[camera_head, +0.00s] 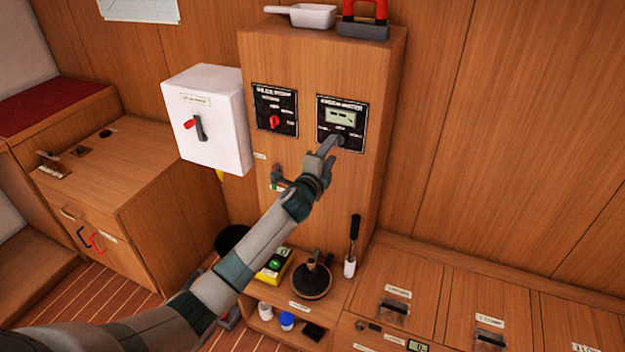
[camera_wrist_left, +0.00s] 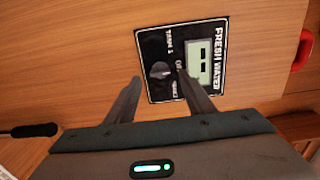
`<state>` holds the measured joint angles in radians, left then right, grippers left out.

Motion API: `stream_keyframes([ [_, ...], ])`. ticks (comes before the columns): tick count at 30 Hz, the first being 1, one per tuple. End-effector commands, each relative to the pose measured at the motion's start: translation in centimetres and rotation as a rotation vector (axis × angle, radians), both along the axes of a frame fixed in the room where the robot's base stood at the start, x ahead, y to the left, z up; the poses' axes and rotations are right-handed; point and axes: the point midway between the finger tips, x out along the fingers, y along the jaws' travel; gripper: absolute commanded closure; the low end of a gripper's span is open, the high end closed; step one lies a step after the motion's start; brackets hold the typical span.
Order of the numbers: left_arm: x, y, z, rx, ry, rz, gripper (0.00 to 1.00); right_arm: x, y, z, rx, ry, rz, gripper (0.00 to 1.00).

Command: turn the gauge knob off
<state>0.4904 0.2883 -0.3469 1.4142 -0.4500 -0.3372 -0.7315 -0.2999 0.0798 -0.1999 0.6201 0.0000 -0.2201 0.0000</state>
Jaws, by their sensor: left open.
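The gauge panel (camera_head: 350,103) is a black plate with a pale display on the upper right of the wooden cabinet front. In the left wrist view the panel (camera_wrist_left: 152,46) reads "FRESH WATER", with a display (camera_wrist_left: 200,62). Its small round dark-grey knob (camera_wrist_left: 160,70) has a pale pointer mark. My left gripper (camera_head: 332,143) is at the panel's lower edge and hides the knob in the head view. In the left wrist view the gripper (camera_wrist_left: 158,79) is open, its fingertips either side of the knob. I cannot tell whether they touch it. My right gripper is not in view.
A second black panel with a red knob (camera_head: 274,122) is left of the gauge panel. A white box (camera_head: 208,118) with a switch handle juts out further left. A scoop (camera_head: 305,15) and a red-handled item (camera_head: 363,22) sit on the cabinet top. A shelf below holds several items.

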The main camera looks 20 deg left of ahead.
Motion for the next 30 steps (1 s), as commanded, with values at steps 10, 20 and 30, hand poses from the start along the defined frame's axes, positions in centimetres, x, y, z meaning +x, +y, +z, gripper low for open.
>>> stream_keyframes([
  [10,-5.7,0.1,-0.3,0.001,0.001,-0.002,0.52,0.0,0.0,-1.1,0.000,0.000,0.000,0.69],
  [20,-11.0,0.3,-0.3,0.000,0.002,-0.001,0.52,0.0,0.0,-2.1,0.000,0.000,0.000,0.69],
  [30,-13.2,0.4,-0.1,-0.001,0.001,0.000,0.52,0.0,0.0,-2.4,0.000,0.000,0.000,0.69],
])
